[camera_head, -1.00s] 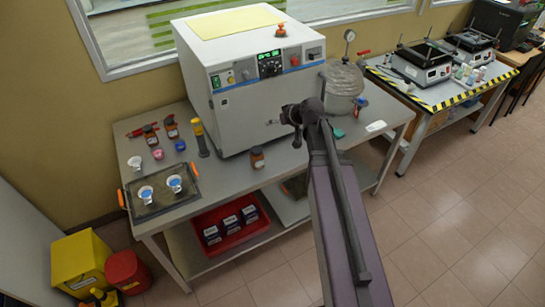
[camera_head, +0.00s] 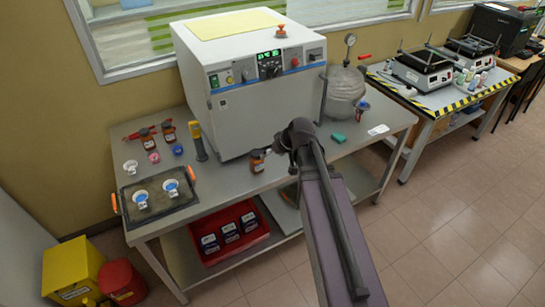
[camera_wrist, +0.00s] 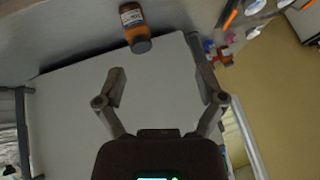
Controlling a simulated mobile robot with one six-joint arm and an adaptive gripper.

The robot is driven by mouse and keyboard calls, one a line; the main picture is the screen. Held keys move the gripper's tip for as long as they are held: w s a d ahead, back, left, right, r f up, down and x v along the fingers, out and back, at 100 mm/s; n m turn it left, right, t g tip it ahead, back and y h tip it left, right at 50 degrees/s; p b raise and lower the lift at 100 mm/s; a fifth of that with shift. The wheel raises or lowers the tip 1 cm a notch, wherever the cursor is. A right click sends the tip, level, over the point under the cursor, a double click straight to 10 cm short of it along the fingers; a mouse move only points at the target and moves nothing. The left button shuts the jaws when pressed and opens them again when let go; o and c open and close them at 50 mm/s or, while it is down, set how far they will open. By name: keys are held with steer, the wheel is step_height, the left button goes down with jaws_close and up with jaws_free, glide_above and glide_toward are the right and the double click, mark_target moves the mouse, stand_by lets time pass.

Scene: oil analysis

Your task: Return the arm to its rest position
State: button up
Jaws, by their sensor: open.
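My arm reaches up from the bottom of the head view, its far end over the front edge of the steel bench (camera_head: 225,187). My gripper is mostly hidden behind the arm in that view. In the wrist view, my gripper (camera_wrist: 156,62) is open, with its two fingers spread and nothing between them. A brown bottle with a white label (camera_head: 257,162) stands on the bench just left of the arm's end. It also shows in the wrist view (camera_wrist: 132,24), beyond the fingertips and apart from them.
A large white instrument (camera_head: 265,110) stands behind the arm, with a grey vessel (camera_head: 345,92) to its right. A dark tray (camera_head: 150,212) with white cups is at left. A red bin (camera_head: 262,232) sits on the lower shelf. The floor at right is clear.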

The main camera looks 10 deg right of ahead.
stand_by(0.5)
steer(key=s+f+m+g+h, duration=0.2)
steer(key=s+f+g+h, duration=0.1)
steer(key=s, duration=1)
steer(key=shift+s+a+g+h, duration=0.25)
steer(key=shift+a+g+h, duration=0.3)
steer(key=shift+g, duration=0.45)
stand_by(0.8)
